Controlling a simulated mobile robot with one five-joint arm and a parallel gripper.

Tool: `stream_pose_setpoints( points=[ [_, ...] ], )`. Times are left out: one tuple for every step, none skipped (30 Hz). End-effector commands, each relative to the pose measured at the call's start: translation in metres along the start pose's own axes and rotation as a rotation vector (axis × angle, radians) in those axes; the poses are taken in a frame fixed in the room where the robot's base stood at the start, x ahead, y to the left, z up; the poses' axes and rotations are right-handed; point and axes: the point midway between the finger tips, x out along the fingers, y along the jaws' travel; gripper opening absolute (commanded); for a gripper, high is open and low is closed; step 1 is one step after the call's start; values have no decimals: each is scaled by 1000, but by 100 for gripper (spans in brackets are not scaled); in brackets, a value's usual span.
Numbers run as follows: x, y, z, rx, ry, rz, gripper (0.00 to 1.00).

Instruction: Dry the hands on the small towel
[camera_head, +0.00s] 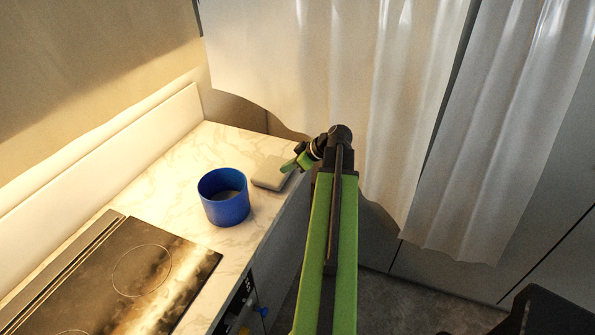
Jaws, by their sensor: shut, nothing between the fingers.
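A small grey folded pad that looks like the towel (268,173) lies on the marble counter, close to its right edge. My gripper (290,165) is at the end of my green and black arm, over the right side of the pad. It is shut with nothing in it. I cannot tell whether the fingertips touch the pad or hover just above it. A blue round container (224,203) stands upright on the counter, left of and nearer than the pad, with something dark inside.
A black cooktop (140,275) fills the near left of the counter (165,185). A white curtain (330,65) hangs behind my arm, and another curtain (500,130) hangs to the right. Dark floor (400,300) shows right of the counter.

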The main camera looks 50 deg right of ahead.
Motion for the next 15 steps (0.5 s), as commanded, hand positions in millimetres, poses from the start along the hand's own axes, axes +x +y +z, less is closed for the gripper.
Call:
stream_pose_setpoints(
  points=[
    [12, 0, 15, 1, -1, 1, 0],
    [14, 0, 18, 1, -1, 1, 0],
    [17, 0, 21, 1, -1, 1, 0],
    [19, 0, 23, 1, -1, 1, 0],
    [20, 0, 24, 1, -1, 1, 0],
    [22, 0, 26, 1, -1, 1, 0],
    [23, 0, 27, 1, -1, 1, 0],
    [23, 0, 27, 1, -1, 1, 0],
    [23, 0, 28, 1, -1, 1, 0],
    [23, 0, 28, 1, -1, 1, 0],
    [23, 0, 27, 1, -1, 1, 0],
    [23, 0, 27, 1, -1, 1, 0],
    [23, 0, 27, 1, -1, 1, 0],
    [22, 0, 27, 1, -1, 1, 0],
    [22, 0, 27, 1, -1, 1, 0]
  ],
)
